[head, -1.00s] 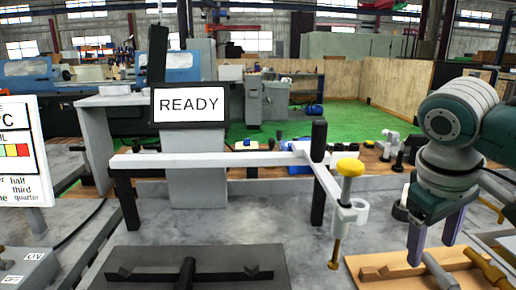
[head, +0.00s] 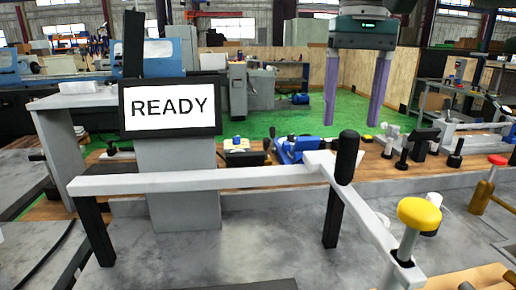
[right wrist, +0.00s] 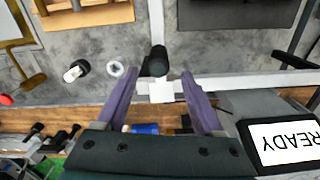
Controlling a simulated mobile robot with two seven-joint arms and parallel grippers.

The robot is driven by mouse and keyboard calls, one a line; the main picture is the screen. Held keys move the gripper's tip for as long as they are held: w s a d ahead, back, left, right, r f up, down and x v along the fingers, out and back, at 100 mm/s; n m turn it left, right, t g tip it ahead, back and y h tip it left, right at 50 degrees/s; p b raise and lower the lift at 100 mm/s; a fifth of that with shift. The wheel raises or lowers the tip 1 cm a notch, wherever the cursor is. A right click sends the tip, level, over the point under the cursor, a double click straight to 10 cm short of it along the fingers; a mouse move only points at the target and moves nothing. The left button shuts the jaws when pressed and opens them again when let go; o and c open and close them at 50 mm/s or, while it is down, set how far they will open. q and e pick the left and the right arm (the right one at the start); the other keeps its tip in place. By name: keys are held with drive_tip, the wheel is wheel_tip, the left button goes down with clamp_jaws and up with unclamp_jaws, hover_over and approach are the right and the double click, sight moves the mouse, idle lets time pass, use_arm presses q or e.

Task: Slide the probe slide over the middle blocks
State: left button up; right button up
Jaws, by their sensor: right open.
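The probe slide appears to be the pale block with an upright black handle (head: 347,158) at the corner of the white rail (head: 200,181). The black handle also shows in the right wrist view (right wrist: 156,62). My right gripper (head: 351,124) is open, fingers down, above the black handle in the head view. In the right wrist view the handle stands between the two purple fingertips (right wrist: 158,74), with no visible grip on it. The middle blocks cannot be made out; only an edge of a dark board (head: 240,285) shows at the bottom. My left gripper is not in view.
A screen reading READY (head: 172,107) stands behind the rail on a grey post. A yellow knob (head: 419,213) on a rod sits on the rail's near right arm. A blue device (head: 296,147) and several small tools lie on the wooden bench behind.

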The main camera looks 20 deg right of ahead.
sight(342, 183)
drive_tip(key=f, duration=0.6)
drive_tip(key=f+p, duration=0.1)
drive_tip(key=f, duration=0.2)
drive_tip(key=shift+s+f, duration=0.1)
drive_tip(key=shift+s, duration=0.15)
clamp_jaws()
idle(1.0)
